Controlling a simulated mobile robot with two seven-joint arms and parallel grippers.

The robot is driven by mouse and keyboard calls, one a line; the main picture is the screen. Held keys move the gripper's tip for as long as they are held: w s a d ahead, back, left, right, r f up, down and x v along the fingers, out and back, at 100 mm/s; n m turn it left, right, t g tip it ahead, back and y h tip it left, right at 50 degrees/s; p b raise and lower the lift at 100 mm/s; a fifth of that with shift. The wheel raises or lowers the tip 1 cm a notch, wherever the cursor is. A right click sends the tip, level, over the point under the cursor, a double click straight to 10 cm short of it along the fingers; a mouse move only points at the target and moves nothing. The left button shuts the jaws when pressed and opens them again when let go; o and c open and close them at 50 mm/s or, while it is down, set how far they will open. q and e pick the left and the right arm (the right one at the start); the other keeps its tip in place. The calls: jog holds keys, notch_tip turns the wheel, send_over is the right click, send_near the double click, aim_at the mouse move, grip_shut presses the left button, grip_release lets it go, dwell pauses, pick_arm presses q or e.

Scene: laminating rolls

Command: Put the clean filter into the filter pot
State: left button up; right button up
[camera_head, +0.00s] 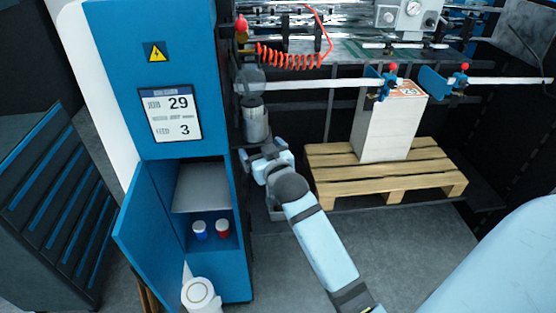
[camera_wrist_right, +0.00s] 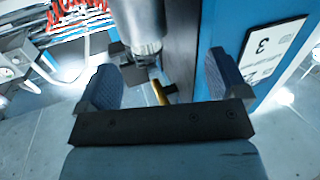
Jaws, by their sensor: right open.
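The filter pot appears to be the grey metal cylinder (camera_head: 256,122) on the side of the machine, right of the blue cabinet. It also shows at the top of the right wrist view (camera_wrist_right: 137,25). My right gripper (camera_head: 263,160) is just below this cylinder. In the right wrist view its two fingers (camera_wrist_right: 162,85) are wide apart with nothing held between them. A white round piece with a ring-shaped top (camera_head: 199,294) stands at the bottom by the cabinet; I cannot tell whether it is the clean filter. The pot's inside is hidden. My left gripper is not in view.
The blue cabinet (camera_head: 135,95) has its lower door (camera_head: 150,225) open, with a blue container (camera_head: 199,230) and a red one (camera_head: 223,228) inside. A wooden pallet (camera_head: 385,178) carries a paper stack (camera_head: 390,125). A brass-coloured part (camera_wrist_right: 161,92) shows between the fingers.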

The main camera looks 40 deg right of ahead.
jog(key=s+a+f+n+g+y, duration=0.1)
jog(key=s+a+f, duration=0.3)
jog(key=s+f, duration=0.5)
jog(key=s+a+f+n+g+y, duration=0.2)
jog(key=s+a+f, duration=0.3)
jog(key=s+f, duration=0.3)
jog(key=s+a+f+n+g+y, duration=0.1)
jog(key=s+a+f+g+y, duration=0.1)
jog(key=s+f, duration=0.7)
jog(key=shift+s+a+f+n+g+y, duration=0.3)
jog(key=shift+s+a+y, duration=0.2)
jog(key=shift+a+y, duration=0.55)
jog(key=shift+a+h, duration=0.2)
jog(key=shift+h, duration=0.05)
